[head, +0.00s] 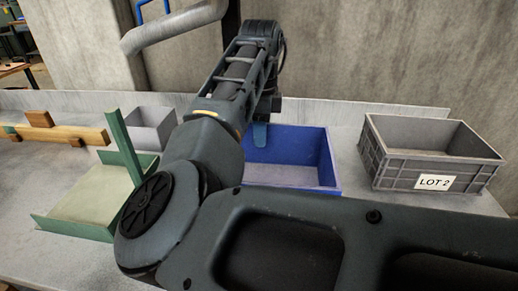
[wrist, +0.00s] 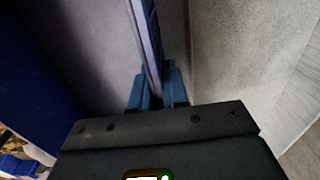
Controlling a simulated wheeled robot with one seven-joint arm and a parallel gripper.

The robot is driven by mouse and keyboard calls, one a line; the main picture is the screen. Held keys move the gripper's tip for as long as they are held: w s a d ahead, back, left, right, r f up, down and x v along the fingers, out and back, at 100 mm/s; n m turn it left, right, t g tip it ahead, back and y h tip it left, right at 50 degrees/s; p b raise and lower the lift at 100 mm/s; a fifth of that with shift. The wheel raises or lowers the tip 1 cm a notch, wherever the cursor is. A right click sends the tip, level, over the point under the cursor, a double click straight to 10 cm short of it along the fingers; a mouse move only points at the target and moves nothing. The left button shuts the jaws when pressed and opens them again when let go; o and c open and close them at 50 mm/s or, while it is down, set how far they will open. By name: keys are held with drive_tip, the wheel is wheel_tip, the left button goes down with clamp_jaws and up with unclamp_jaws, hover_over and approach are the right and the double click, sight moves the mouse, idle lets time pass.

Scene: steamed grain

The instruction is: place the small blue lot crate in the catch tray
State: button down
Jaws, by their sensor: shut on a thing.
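The small blue crate (head: 325,165) is an open, upright box right of centre in the head view, its front left partly hidden by my arm. My gripper (head: 260,135) is at its far wall, blue fingers pointing down. In the wrist view my gripper (wrist: 158,92) is shut on a thin wall of the blue crate (wrist: 30,75), one finger on each side. I cannot tell whether the crate touches the table. A shallow green tray (head: 78,229) with a pale floor, likely the catch tray, lies at the left, apart from the crate.
A grey crate marked LOT 2 (head: 395,170) stands right of the blue one. A grey box (head: 150,130) stands behind the green tray, with wooden pieces (head: 60,135) to its left. A green post (head: 123,145) rises near the tray. A concrete wall (head: 350,50) is behind.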

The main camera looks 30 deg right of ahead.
drive_tip(key=shift+w+a+f, duration=0.1)
drive_tip(key=shift+a+f, duration=0.05)
drive_tip(key=shift+f, duration=2)
drive_tip(key=c, duration=1.1)
unclamp_jaws()
wheel_tip(320, 180, up, 12)
drive_tip(key=shift+r+p, duration=0.1)
drive_tip(key=shift+p, duration=0.25)
